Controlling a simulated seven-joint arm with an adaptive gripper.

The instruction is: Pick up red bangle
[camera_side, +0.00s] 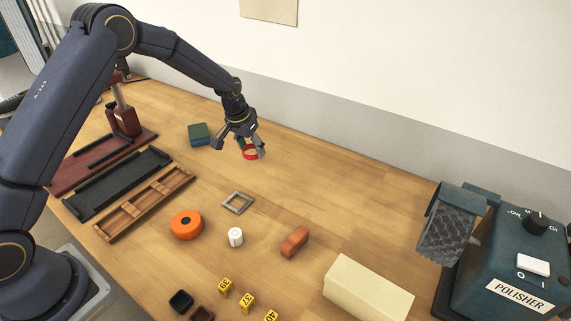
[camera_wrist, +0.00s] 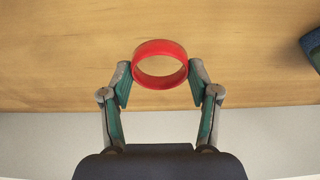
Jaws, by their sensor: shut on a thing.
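The red bangle (camera_side: 250,158) is at the far side of the wooden table in the side view, at the tips of my gripper (camera_side: 249,149). In the wrist view the bangle (camera_wrist: 160,47) sits between the two fingertips of my gripper (camera_wrist: 160,82), with its round opening towards the camera. The fingers are shut on its outer sides, one at the left and one at the right. I cannot tell whether the bangle touches the table or is just above it.
A green and blue block (camera_side: 199,134) lies left of my gripper. A grey square frame (camera_side: 237,202), an orange roll (camera_side: 187,225), a white cylinder (camera_side: 235,237) and a brown block (camera_side: 294,242) lie nearer. A polisher (camera_side: 510,255) stands at right. The wall is behind.

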